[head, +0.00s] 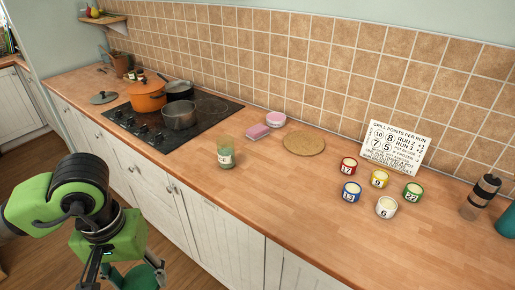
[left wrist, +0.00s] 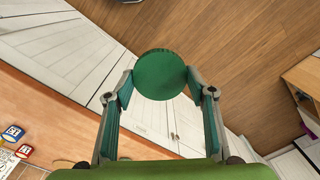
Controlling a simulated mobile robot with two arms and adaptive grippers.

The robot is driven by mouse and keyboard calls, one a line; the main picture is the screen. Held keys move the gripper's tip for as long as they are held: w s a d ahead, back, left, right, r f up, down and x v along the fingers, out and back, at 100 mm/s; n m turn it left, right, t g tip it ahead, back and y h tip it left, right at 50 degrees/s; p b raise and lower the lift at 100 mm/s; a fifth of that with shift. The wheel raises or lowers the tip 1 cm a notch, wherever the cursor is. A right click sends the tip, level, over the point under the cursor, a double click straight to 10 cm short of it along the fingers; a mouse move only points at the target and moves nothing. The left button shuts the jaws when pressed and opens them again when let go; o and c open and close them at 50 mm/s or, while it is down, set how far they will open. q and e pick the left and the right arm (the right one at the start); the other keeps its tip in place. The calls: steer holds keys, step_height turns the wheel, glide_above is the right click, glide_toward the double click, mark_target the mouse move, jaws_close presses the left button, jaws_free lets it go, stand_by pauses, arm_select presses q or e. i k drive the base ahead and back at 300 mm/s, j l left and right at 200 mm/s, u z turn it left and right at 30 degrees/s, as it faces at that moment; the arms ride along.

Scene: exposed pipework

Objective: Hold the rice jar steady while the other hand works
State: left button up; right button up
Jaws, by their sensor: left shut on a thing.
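A glass jar (head: 226,154) with a pale label and a greenish upper part stands upright on the wooden counter, right of the hob; I cannot read its label. My left gripper (head: 141,277) is low at the left, in front of the counter and well apart from this jar. In the left wrist view its two fingers are shut on a flat, round green disc (left wrist: 160,75) that looks like a lid. My right gripper is not in view.
Several numbered tins stand before a sign (head: 395,146). The counter's front middle is clear.

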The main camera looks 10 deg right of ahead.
mark_target(226, 152)
steer(key=i+j+z, duration=0.65)
steer(key=j+z, duration=0.15)
steer(key=i+j+z, duration=0.15)
steer(key=j+z, duration=0.15)
steer(key=j, duration=0.15)
steer(key=i, duration=0.4)
